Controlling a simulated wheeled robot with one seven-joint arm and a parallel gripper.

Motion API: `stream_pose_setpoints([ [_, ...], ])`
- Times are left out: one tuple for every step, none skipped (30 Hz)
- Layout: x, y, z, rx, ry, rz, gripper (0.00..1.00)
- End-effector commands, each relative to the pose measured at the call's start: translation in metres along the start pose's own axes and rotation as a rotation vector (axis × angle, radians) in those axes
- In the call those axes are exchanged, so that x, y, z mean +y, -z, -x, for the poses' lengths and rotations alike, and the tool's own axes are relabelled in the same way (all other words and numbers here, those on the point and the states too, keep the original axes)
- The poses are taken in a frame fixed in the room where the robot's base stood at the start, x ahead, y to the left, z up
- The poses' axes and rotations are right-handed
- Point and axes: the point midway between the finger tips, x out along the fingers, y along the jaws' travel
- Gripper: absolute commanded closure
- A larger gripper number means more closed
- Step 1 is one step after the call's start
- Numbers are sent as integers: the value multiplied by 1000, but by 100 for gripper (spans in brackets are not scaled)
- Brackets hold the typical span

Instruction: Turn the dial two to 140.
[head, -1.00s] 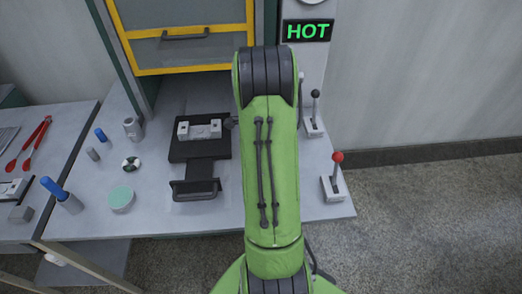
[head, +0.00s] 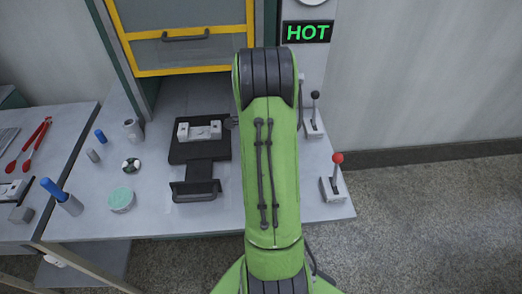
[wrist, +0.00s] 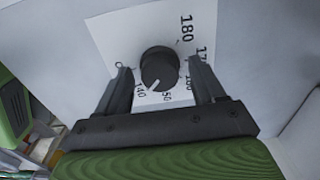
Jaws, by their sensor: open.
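In the wrist view a round black dial (wrist: 160,67) sits on a white scale plate (wrist: 122,30). Numbers such as 180, 160, 150 and 140 run around it. Its white pointer line points down and left, near the 140 mark. My gripper (wrist: 158,65) is open, with one finger on each side of the dial. I cannot tell whether either finger touches it. In the head view my arm hides the gripper, and no dial can be made out.
A lit HOT sign (head: 307,32) is on the panel behind my arm. A red-knobbed lever (head: 336,180) and a black-knobbed lever (head: 314,115) stand right of the arm. A black tray fixture (head: 198,172) lies on the bench to its left.

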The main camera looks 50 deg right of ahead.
Motion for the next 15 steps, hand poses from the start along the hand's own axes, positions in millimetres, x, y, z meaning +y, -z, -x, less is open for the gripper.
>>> stream_pose_setpoints([
  [0, 0, 1, 0, 0, 0, 31],
  [0, 0, 4, 0, 1, 0, 31],
  [-1, 0, 9, 0, 3, 0, 31],
  [-1, 0, 14, 0, 3, 0, 31],
  [-1, 0, 20, 0, 4, 0, 31],
  [-1, 0, 31, 0, 5, 1, 31],
  [-1, 0, 39, 0, 6, 1, 31],
  [-1, 0, 48, 0, 6, 1, 31],
  [-1, 0, 60, 0, 7, 1, 31],
  [-1, 0, 69, 0, 6, 1, 31],
  [-1, 0, 78, 0, 7, 1, 31],
  [-1, 0, 89, 0, 7, 1, 31],
  [-1, 0, 98, 0, 5, 1, 31],
  [-1, 0, 106, 0, 7, 1, 31],
  [-1, 0, 117, 0, 6, 0, 31],
])
